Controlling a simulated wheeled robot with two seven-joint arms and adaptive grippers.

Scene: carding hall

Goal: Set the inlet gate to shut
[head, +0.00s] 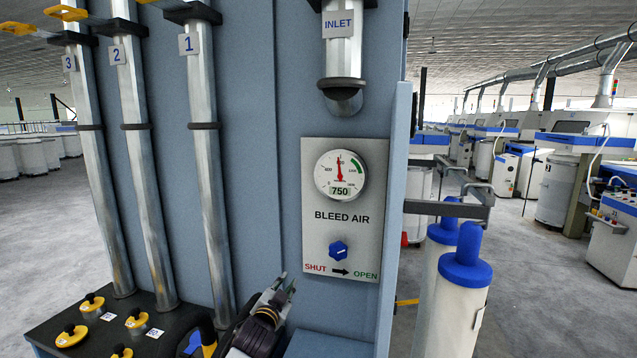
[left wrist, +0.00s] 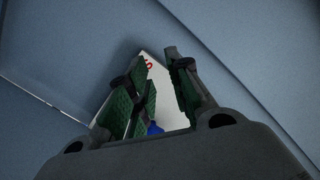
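A dark flange crosses the pipe at the picture's top edge. I see no inlet gate handle; what lies above is cut off. My left gripper (head: 287,282) is at the bottom middle, well below the pipe and left of the SHUT marking. In the left wrist view its fingers (left wrist: 160,75) stand apart with nothing between them. My right gripper is not in view.
A BLEED AIR plate (head: 318,264) carries a gauge (head: 340,175) reading 750 and a blue knob (head: 338,251). Pipes numbered 1 (head: 203,100), 2 and 3 stand left, with yellow gates on top. Yellow-capped ports (head: 71,335) sit on a dark ledge. Blue-topped white cylinders (head: 452,310) stand right.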

